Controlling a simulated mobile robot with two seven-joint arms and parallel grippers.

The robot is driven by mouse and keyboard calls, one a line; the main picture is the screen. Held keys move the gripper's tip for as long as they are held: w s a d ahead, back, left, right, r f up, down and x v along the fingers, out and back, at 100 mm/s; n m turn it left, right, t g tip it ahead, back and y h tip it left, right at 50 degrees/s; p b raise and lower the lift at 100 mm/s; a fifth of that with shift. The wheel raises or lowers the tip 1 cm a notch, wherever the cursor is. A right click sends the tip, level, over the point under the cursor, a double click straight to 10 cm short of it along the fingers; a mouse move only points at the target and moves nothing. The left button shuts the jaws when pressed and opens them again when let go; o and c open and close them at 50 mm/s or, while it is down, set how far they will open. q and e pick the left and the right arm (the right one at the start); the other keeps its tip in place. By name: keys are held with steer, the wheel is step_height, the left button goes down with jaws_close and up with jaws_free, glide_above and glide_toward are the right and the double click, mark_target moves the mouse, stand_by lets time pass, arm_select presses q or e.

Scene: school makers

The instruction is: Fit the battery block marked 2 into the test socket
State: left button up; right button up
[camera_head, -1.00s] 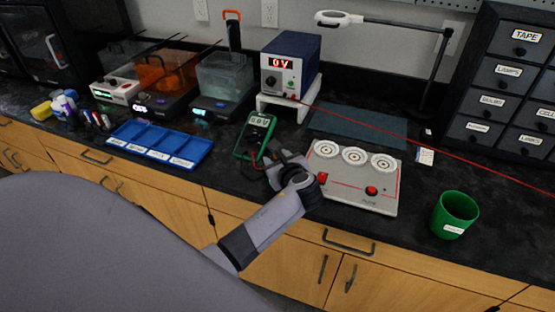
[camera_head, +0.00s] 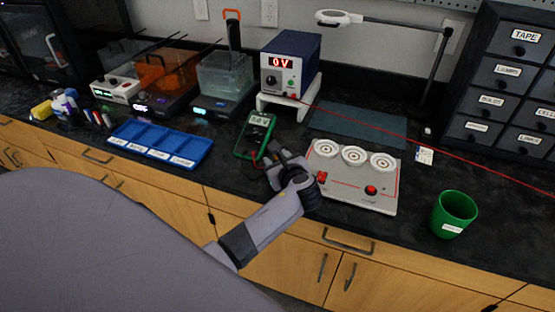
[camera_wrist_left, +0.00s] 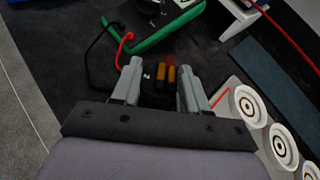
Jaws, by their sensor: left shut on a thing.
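My left gripper (camera_head: 280,166) is over the black counter, between the multimeter and the grey test board (camera_head: 352,198). In the left wrist view its fingers (camera_wrist_left: 160,70) are shut on a dark block with orange parts (camera_wrist_left: 159,92); no number is readable on it. The board carries three white round holders (camera_head: 354,156), a red part (camera_head: 322,177) at its left and a red button (camera_head: 371,190). I cannot tell which part is the test socket; my gripper partly covers the board's left edge. My right gripper is not in view.
A green multimeter (camera_head: 256,135) with red and black leads lies beside my gripper. A blue divided tray (camera_head: 160,144) is at left, a power supply (camera_head: 290,65) reading 0 V behind, a green cup (camera_head: 454,214) at right. A red wire (camera_head: 400,140) crosses the back.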

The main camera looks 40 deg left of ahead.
arm_select(q)
steer(key=shift+f, duration=0.3)
steer(key=o, duration=0.8)
steer(key=shift+s, duration=0.1)
steer(key=p+v, duration=0.2)
steer(key=shift+s+d+r, duration=0.15)
steer(key=shift+d+r, duration=0.1)
steer(key=shift+r, duration=0.05)
steer(key=shift+s+d, duration=0.35)
steer(key=shift+d, duration=0.15)
steer(key=shift+p+v, duration=0.3)
steer(key=shift+v, duration=3.25)
